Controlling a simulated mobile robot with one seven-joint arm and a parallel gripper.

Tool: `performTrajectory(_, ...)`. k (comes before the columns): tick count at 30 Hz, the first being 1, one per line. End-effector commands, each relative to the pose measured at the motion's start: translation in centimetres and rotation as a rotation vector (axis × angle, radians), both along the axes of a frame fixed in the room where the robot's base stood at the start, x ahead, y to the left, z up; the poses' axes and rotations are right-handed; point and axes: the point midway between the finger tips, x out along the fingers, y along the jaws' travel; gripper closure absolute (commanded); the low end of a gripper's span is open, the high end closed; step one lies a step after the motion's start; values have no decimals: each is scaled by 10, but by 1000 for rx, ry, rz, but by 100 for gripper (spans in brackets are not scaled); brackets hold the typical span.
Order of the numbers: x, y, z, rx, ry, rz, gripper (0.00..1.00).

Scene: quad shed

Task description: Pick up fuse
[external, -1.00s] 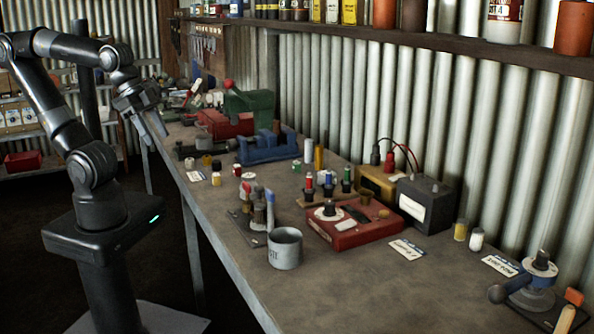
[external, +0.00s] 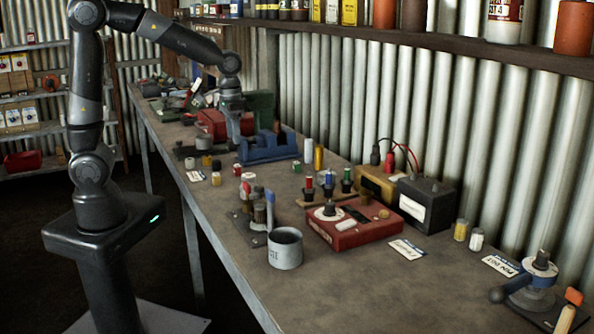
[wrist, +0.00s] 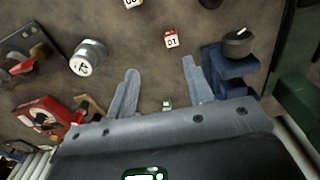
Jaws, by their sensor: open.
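My gripper (wrist: 158,72) is open and empty, its two fingers spread and pointing down at the bench. In the external view my gripper (external: 236,138) is beside the blue vise. A small green and white cylinder (wrist: 167,104) shows between the fingers in the wrist view; it looks like a fuse standing on the bench. A red and white one marked 10 (wrist: 171,39) stands beyond the fingertips, and a yellow and white one (wrist: 132,3) is at the top edge. Which of them is the fuse meant, I cannot tell.
The blue vise (external: 268,149) stands close to the right finger in the wrist view. A red box (external: 352,226), a grey mug (external: 285,250) and a lever switch (external: 258,222) are nearer the camera. White and yellow cylinders (external: 318,158) stand by the wall. The bench's near edge is free.

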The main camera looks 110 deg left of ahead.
Motion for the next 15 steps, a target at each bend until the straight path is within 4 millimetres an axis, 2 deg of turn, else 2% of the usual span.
performTrajectory(1,-1,10,-5,-8,12,22,53)
performTrajectory(5,-3,20,-13,-16,25,46,53)
performTrajectory(15,-3,21,-60,-19,28,47,53)
